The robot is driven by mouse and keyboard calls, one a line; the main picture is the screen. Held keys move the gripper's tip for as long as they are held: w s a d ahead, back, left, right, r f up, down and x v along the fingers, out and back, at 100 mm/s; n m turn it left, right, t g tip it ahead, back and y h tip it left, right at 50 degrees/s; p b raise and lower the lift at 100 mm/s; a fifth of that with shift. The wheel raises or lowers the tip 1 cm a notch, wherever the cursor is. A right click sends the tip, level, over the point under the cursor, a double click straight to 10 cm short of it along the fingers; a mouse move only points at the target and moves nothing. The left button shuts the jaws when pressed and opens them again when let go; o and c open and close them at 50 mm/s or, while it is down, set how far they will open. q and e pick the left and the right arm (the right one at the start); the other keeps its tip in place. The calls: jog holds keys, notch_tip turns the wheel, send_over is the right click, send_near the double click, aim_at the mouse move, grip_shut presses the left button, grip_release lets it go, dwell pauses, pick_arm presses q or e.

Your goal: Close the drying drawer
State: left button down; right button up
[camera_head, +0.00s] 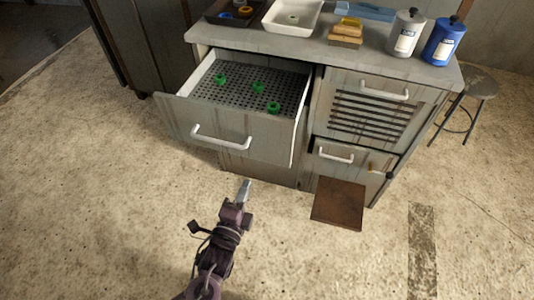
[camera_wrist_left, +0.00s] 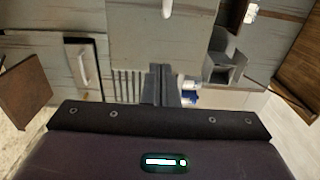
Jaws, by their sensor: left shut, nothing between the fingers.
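The drying drawer (camera_head: 233,137) is pulled out at the upper left of the grey cabinet in the head view. It has a white bar handle (camera_head: 221,138) on its front and a dark perforated tray (camera_head: 240,92) inside, with three green rings on it. My left gripper (camera_head: 245,188) is below and in front of the drawer, apart from its front and handle. Its fingers are shut and empty; they also show together in the left wrist view (camera_wrist_left: 161,85). My right gripper is not in view.
A slatted door (camera_head: 372,112) and a smaller drawer (camera_head: 343,162) are right of the drying drawer. A brown board (camera_head: 338,203) juts out low in front. The countertop holds a white tray (camera_head: 293,17) and two bottles. A stool (camera_head: 474,88) stands right. The floor in front is clear.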

aim_at(263, 142)
pick_arm(q)
jog(key=x, duration=1.2)
jog(key=shift+w, duration=0.15)
jog(key=shift+w+d, duration=0.2)
jog(key=shift+w, duration=0.4)
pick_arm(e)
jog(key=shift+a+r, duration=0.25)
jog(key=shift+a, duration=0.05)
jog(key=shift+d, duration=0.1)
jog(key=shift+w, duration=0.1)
